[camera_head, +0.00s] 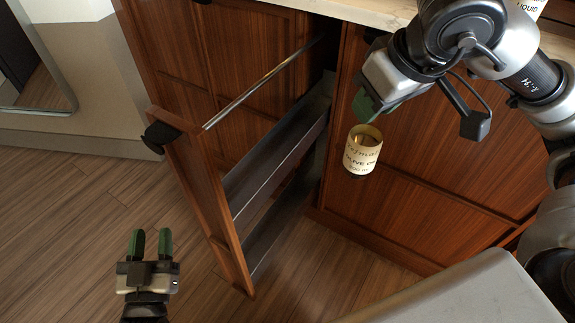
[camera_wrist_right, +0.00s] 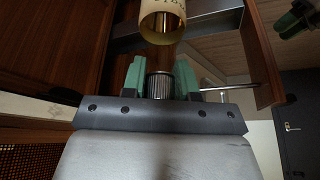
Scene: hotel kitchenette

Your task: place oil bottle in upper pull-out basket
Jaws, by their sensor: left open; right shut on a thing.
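The oil bottle (camera_head: 361,152), with a cream label reading olive oil, hangs in front of the cabinet, to the right of the pull-out. My right gripper (camera_head: 374,110) is shut on its top end. In the right wrist view, the green fingers (camera_wrist_right: 160,78) clasp a ribbed, cap-like part, and the label (camera_wrist_right: 176,10) shows beyond. The pull-out stands open; its upper basket (camera_head: 270,158) is a dark tray below a metal rail (camera_head: 265,83), with no items visible in it. My left gripper (camera_head: 151,245) is open and empty, low at the left, away from the pull-out.
The pull-out's wooden front panel (camera_head: 200,190) has a dark handle (camera_head: 159,136) and juts into the room. A lower basket (camera_head: 265,240) is below. Cabinet doors (camera_head: 430,160) lie close behind the bottle. The counter edge (camera_head: 365,12) is above. Floor (camera_head: 70,210) is clear at left.

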